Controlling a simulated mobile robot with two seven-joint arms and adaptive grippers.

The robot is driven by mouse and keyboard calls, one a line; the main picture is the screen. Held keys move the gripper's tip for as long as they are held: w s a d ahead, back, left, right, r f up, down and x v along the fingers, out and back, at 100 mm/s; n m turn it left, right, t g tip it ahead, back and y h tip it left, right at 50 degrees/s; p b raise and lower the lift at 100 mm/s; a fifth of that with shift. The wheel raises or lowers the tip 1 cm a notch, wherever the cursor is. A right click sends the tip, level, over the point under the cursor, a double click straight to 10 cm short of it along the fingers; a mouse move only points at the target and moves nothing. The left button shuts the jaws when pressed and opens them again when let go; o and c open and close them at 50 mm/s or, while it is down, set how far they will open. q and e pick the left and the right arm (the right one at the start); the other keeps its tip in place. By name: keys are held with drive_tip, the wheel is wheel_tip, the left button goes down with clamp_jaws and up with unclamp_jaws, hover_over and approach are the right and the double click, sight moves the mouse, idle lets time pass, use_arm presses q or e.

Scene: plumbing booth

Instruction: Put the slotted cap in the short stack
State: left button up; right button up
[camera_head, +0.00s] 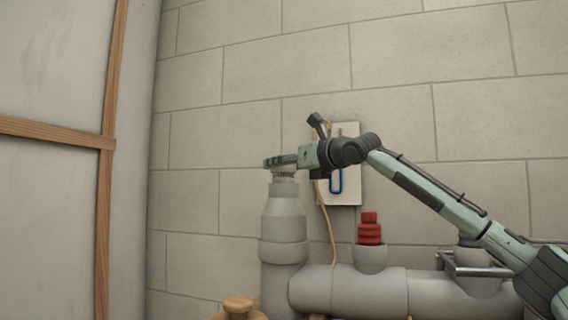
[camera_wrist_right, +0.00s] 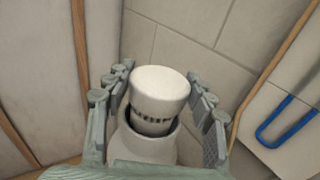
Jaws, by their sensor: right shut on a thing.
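The slotted cap (camera_wrist_right: 160,92) is off-white with a ring of dark slots below its top. In the right wrist view it sits between the two fingers of my right gripper (camera_wrist_right: 163,97), which is shut on it. The grey upright stack (camera_wrist_right: 145,143) is directly beneath, and the cap's lower part appears at or inside its open mouth; how deep is hard to tell. In the head view my right gripper (camera_head: 281,165) is at the top of this stack (camera_head: 284,218), with a sliver of the cap (camera_head: 284,177) showing under the fingers. My left gripper is out of view.
A horizontal grey pipe (camera_head: 350,291) runs right from the stack, with a red stepped plug (camera_head: 370,228) in a stub. A white wall plate (camera_head: 347,190) with a blue loop is behind my right arm. A wooden object (camera_head: 238,307) stands at bottom left.

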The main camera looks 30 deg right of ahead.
drive_tip(key=o, duration=1.4)
drive_tip(key=shift+o, duration=0.2)
drive_tip(key=shift+s, duration=0.15)
drive_tip(key=s+d, duration=0.1)
drive_tip(key=s, duration=1)
drive_tip(key=shift+s+d+r, duration=0.25)
drive_tip(key=shift+s+r, duration=0.1)
